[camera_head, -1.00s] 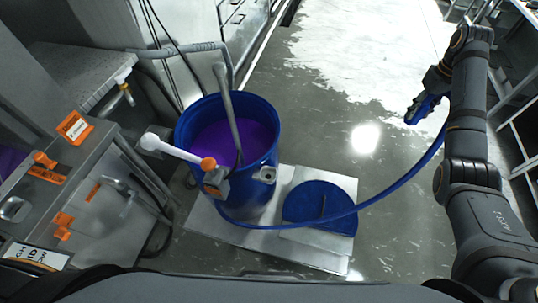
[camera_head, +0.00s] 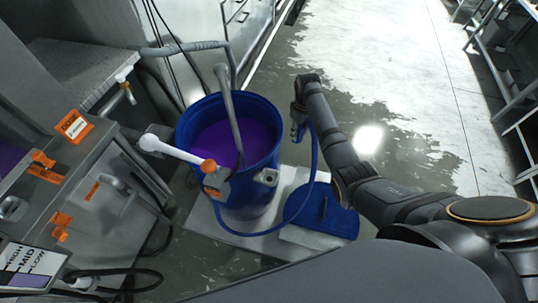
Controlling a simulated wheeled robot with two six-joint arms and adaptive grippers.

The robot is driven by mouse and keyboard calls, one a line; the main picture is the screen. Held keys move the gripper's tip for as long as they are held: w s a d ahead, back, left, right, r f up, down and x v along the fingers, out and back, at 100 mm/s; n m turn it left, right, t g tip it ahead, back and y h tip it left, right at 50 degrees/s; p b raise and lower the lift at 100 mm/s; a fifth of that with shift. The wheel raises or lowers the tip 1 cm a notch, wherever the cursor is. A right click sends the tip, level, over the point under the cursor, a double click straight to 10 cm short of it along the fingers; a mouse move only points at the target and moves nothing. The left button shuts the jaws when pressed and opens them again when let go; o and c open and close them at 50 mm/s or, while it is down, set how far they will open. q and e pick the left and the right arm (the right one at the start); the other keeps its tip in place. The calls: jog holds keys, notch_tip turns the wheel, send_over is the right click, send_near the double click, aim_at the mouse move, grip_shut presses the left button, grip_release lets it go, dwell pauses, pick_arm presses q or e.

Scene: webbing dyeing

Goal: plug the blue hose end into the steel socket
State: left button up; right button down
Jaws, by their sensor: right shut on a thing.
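The blue hose (camera_head: 314,165) runs from low on the left side of the blue drum, around its front, and up to my right gripper (camera_head: 298,124). My right gripper is shut on the hose near its end, to the right of the drum and a little beyond its rim. The hose end itself is mostly hidden by the gripper. A round steel socket (camera_head: 12,208) sits on the front of the steel machine at far left, well apart from the gripper. A small steel fitting (camera_head: 266,177) is on the drum's front. My left gripper is out of view.
The blue drum (camera_head: 263,118) holds purple liquid, with a grey pipe (camera_head: 226,95) and a white-handled tool (camera_head: 172,149) at its rim. A blue lid (camera_head: 338,216) lies on the pale floor plate (camera_head: 292,178). The floor behind is clear.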

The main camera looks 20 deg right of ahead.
pick_arm(q)
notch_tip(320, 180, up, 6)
jog(key=p, duration=0.4)
pick_arm(e)
jog(key=s+a+f+n, duration=0.1)
jog(key=s+a+f, duration=0.2)
jog(key=a, duration=0.4)
jog(key=s+a+f+n, duration=0.1)
jog(key=s+a+f, duration=0.1)
jog(key=s+a, duration=0.3)
jog(key=f+b, duration=0.1)
jog(key=w+a+f+b, duration=0.1)
jog(key=f+b, duration=0.3)
jog(key=shift+w+a, duration=0.15)
jog(key=shift+f+b, duration=0.7)
jog(key=shift+f, duration=0.6)
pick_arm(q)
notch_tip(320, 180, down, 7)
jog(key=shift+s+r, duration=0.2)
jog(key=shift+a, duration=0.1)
pick_arm(e)
jog(key=c, duration=0.8)
grip_release()
notch_tip(320, 180, up, 12)
